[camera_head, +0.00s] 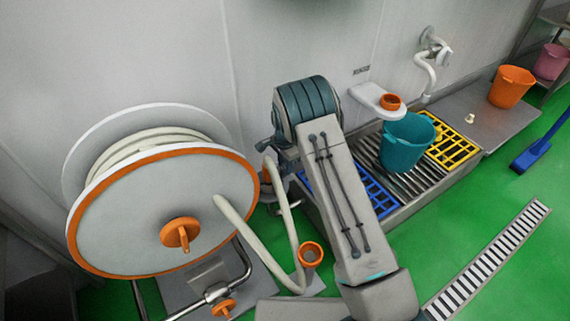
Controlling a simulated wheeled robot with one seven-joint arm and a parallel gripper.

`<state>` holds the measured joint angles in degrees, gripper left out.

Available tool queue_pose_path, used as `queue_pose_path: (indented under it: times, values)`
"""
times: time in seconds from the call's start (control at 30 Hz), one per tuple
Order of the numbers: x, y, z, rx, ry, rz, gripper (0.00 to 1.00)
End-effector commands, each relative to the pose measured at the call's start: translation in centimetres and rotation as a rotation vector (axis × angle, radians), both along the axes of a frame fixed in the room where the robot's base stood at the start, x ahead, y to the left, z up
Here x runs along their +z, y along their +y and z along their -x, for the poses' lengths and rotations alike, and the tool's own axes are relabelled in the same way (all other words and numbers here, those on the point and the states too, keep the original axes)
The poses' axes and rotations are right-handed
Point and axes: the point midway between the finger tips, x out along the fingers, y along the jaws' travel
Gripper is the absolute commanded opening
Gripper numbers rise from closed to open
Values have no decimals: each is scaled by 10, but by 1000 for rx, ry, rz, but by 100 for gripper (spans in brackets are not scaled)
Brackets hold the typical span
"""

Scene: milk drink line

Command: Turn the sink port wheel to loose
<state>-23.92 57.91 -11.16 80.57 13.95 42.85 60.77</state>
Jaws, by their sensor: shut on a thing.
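I cannot make out the sink port wheel for certain; my arm crosses the near left part of the sink (397,205) and hides what lies behind it. The sink is a low metal basin by the wall, with blue and yellow grates. My gripper is not clearly visible; its fingers are hidden behind my own arm near the hose. A white wall bracket (367,96) carries a round orange piece (390,101).
A hose reel (150,215) with an orange rim and an orange knob (181,235) stands at the left. A teal bucket (408,143) stands on the sink. An orange bucket (511,87) stands on the metal counter. The green floor has a drain grate (490,257).

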Motion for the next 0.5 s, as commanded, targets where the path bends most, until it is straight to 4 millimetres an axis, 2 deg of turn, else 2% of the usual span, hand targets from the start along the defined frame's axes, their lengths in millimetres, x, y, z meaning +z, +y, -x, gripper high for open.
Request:
queue_pose_path:
  times: [0.5]
  values:
    - [2, 0, 0, 373, 1, -1, 7]
